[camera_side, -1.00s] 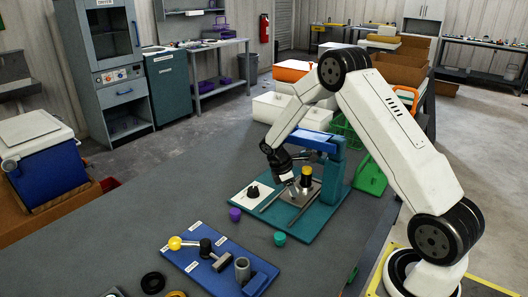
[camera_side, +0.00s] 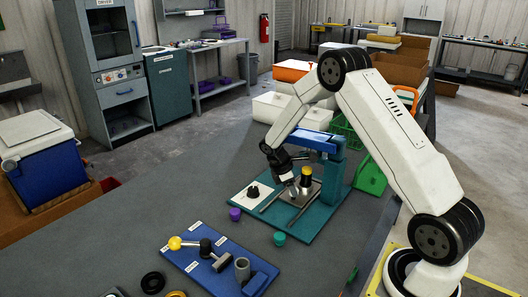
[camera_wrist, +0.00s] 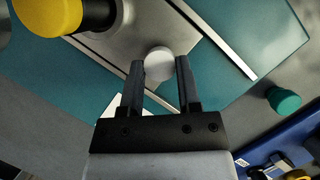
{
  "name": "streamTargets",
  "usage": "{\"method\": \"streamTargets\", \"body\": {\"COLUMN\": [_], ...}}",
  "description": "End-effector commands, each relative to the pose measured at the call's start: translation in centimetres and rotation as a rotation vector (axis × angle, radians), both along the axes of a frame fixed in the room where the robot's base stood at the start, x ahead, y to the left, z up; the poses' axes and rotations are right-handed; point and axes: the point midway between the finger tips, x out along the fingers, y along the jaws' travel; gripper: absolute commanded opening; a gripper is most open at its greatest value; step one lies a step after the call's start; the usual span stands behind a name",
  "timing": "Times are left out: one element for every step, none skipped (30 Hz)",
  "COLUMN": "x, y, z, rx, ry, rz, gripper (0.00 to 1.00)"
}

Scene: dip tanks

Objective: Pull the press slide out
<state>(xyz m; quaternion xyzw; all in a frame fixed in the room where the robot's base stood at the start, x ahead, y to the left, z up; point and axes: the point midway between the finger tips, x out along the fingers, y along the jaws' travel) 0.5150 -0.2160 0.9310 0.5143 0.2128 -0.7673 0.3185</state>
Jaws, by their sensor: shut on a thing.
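The press has a teal base (camera_side: 325,222) and a blue-topped frame (camera_side: 318,141). Its slide is a flat silver plate (camera_side: 314,190) between two rails, and a yellow-topped black piece (camera_side: 306,172) stands on it. The plate (camera_wrist: 112,42) and the yellow top (camera_wrist: 48,14) also show in the wrist view. My gripper (camera_side: 290,189) is low at the plate's near-left edge. In the wrist view its fingers (camera_wrist: 160,72) are shut on a round pale knob (camera_wrist: 158,64) at that edge. The arm partly hides the frame and plate in the side view.
A white plate with a black knob (camera_side: 253,192) sits on the base's left. A purple piece (camera_side: 235,214) and a teal piece (camera_side: 279,238) are near its front edge. A blue board (camera_side: 207,264) with a yellow-ball lever lies in front. Grey bench top is clear to the left.

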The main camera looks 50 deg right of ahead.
Motion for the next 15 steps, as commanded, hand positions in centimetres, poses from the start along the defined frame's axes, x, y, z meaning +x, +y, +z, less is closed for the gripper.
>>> {"method": "streamTargets", "body": {"x": [0.1,0.1,0.1,0.1,0.1,0.1,0.1,0.1,0.1,0.1,0.1,0.2,0.1,0.1,0.1], "y": [0.3,0.5,1.0,1.4,1.8,2.5,3.1,3.7,4.5,5.1,5.7,6.5,7.1,7.7,8.4], "z": [0.0,0.0,0.0,0.0,0.0,0.0,0.0,0.0,0.0,0.0,0.0,0.1,0.1,0.0,0.0], "rx": [0.0,0.0,0.0,-0.001,0.0,0.001,0.0,0.0,0.0,0.0,0.0,-0.001,-0.001,0.0,0.0], "ry": [-0.002,-0.002,-0.002,-0.001,0.0,0.001,0.0,0.001,0.001,0.001,0.001,0.001,0.001,0.001,0.001], "rz": [0.002,0.002,0.002,0.003,0.003,0.004,0.004,0.004,0.005,0.005,0.005,0.005,0.005,0.006,0.004], "gripper": [0.0,0.0,0.0,0.0,0.0,0.0,0.0,0.0,0.0,0.0,0.0,0.0,0.0,0.0,0.0]}}
